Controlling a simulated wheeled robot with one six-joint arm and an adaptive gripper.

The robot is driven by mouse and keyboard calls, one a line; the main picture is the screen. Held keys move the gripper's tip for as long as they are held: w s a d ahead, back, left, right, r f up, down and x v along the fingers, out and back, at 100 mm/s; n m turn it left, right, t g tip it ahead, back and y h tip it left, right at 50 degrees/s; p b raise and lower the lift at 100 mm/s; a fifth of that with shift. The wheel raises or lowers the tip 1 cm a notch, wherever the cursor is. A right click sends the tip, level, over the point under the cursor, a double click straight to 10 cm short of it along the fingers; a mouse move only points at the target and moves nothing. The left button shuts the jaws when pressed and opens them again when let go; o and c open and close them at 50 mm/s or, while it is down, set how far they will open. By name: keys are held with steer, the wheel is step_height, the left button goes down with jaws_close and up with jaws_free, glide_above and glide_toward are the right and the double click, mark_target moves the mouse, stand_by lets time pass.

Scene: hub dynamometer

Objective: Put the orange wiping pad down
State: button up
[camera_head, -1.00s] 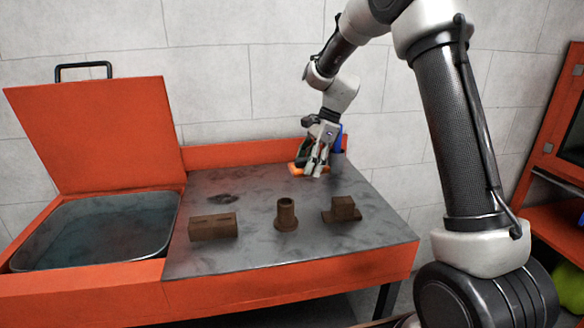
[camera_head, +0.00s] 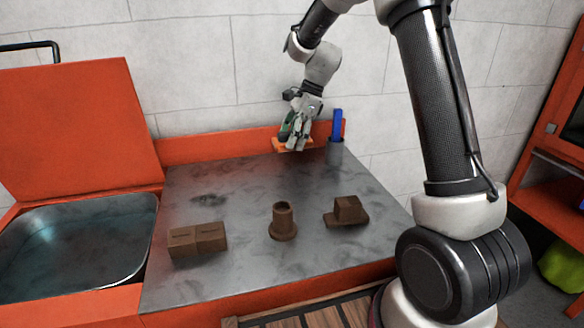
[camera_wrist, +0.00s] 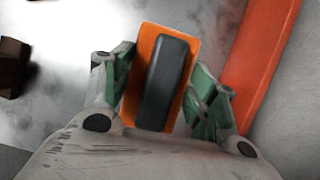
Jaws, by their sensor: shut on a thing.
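The orange wiping pad (camera_head: 281,145) is at the back of the metal worktop (camera_head: 240,185), close to the orange back ledge. In the wrist view the pad (camera_wrist: 146,58) shows as an orange block with a dark grey handle (camera_wrist: 165,85) along its top. My gripper (camera_head: 293,140) points down over the pad. In the wrist view the green-padded fingers of my gripper (camera_wrist: 160,95) stand on both sides of the pad, shut on it. I cannot tell whether the pad's underside touches the worktop.
A grey cup (camera_head: 335,152) with a blue item (camera_head: 337,124) stands just right of my gripper. Three brown parts, a block (camera_head: 197,241), a flanged tube (camera_head: 283,222) and a stepped piece (camera_head: 347,211), stand toward the front. An open-lidded basin (camera_head: 85,245) is at left.

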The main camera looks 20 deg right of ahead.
mark_target(289, 172)
step_height(289, 172, down, 8)
steer(key=shift+f, duration=0.25)
steer(key=shift+f, duration=0.15)
steer(key=shift+s+f, duration=0.1)
steer(key=shift+f, duration=0.25)
steer(key=o, duration=1)
steer(key=shift+f, duration=0.1)
